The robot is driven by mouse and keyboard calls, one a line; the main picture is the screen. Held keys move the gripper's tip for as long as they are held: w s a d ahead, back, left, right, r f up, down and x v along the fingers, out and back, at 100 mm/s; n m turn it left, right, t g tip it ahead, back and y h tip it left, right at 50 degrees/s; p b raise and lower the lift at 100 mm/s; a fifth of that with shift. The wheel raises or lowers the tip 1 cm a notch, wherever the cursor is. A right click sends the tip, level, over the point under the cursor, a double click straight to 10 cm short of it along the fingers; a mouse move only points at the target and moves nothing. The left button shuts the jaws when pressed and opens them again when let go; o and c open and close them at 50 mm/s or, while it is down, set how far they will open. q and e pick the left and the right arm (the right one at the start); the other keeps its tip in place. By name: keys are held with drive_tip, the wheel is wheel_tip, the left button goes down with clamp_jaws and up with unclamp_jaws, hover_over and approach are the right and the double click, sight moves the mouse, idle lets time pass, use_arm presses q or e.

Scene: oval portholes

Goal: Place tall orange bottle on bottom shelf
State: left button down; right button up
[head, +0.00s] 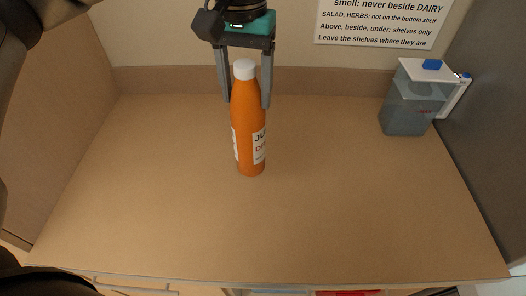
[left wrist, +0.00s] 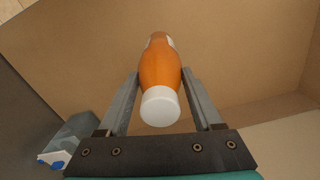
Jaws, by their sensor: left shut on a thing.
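A tall orange bottle (head: 248,125) with a white cap and a white label stands upright near the middle of the counter in the head view. My left gripper (head: 248,102) reaches down from above, with one finger on each side of the bottle's upper body, and is shut on it. In the left wrist view the bottle (left wrist: 160,65) sits between the two fingers, cap toward the camera. Whether its base touches the counter is hard to tell. My right gripper is in neither view. No shelf can be made out clearly.
A grey pitcher (head: 407,108) with a white lid and blue knob stands at the counter's back right. A printed sign (head: 378,20) hangs on the back wall. The counter (head: 330,200) is otherwise clear, with side walls left and right. Drawer-like edges show below its front.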

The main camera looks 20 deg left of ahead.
use_arm(q)
drive_tip(key=w+r+n+p, duration=0.3)
drive_tip(key=w+r+p, duration=0.2)
drive_tip(key=r+p, duration=0.65)
wheel_tip(320, 180, down, 20)
drive_tip(key=b, duration=0.1)
drive_tip(key=shift+s+a, duration=0.2)
drive_tip(key=shift+a, duration=0.1)
drive_tip(key=shift+f, duration=0.15)
drive_tip(key=shift+c, duration=0.2)
unclamp_jaws()
drive_tip(key=shift+s, duration=0.1)
